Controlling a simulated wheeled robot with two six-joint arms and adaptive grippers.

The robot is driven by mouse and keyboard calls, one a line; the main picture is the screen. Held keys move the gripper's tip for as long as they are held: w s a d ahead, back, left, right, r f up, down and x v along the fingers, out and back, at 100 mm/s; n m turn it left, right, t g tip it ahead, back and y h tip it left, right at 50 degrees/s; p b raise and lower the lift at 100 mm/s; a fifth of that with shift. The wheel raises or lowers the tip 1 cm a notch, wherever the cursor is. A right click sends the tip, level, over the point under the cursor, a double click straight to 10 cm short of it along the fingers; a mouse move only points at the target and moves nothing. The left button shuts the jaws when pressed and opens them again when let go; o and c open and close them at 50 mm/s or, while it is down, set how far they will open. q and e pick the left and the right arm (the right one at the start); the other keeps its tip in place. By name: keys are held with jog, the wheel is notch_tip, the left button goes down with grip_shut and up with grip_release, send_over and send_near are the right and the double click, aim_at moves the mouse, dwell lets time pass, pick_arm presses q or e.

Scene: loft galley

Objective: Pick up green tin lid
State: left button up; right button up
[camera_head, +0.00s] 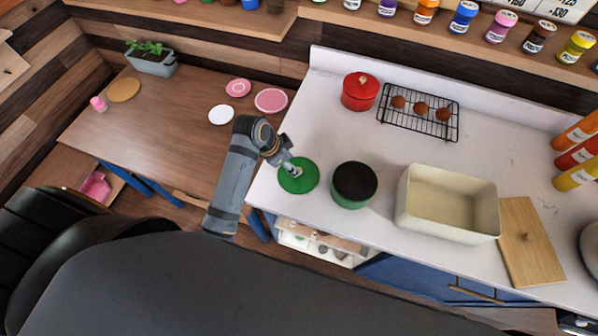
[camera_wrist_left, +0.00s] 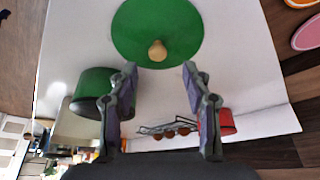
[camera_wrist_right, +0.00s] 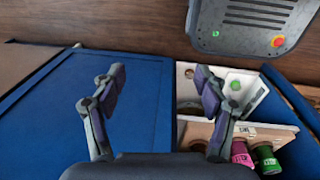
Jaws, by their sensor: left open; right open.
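The green tin lid (camera_head: 298,176) is a flat green disc lying on the white counter near its left front corner. In the left wrist view the lid (camera_wrist_left: 140,25) shows a small wooden knob (camera_wrist_left: 157,50). My left gripper (camera_head: 293,168) is over the lid; in its wrist view the open, empty fingers (camera_wrist_left: 160,72) are on either side of the line to the knob, which lies just beyond the tips. The open green tin (camera_head: 353,185) with a dark inside stands right of the lid. My right gripper (camera_wrist_right: 158,80) is open and empty, away from the lid, facing blue cabinet fronts.
A red pot (camera_head: 361,91) and a wire rack (camera_head: 418,112) with brown round items are at the back. A cream bin (camera_head: 447,204) and a wooden board (camera_head: 530,241) are to the right. An open drawer (camera_head: 318,243) is below the counter. A wooden table (camera_head: 150,125) is left.

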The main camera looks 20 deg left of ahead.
aim_at(305, 183)
pick_arm(q)
jog(key=shift+w+d+f+p, duration=0.15)
jog(key=shift+f+p, duration=0.25)
jog(key=shift+p, duration=0.05)
jog(key=shift+d+f+p, duration=0.3)
jog(key=shift+f+p, duration=0.25)
jog(key=shift+f, duration=0.05)
jog(key=x, duration=0.3)
jog(key=c, duration=0.7)
grip_shut()
pick_arm(e)
jog(key=shift+w+a+r, duration=0.1)
jog(key=shift+w+r, duration=1)
jog(key=shift+r, duration=0.1)
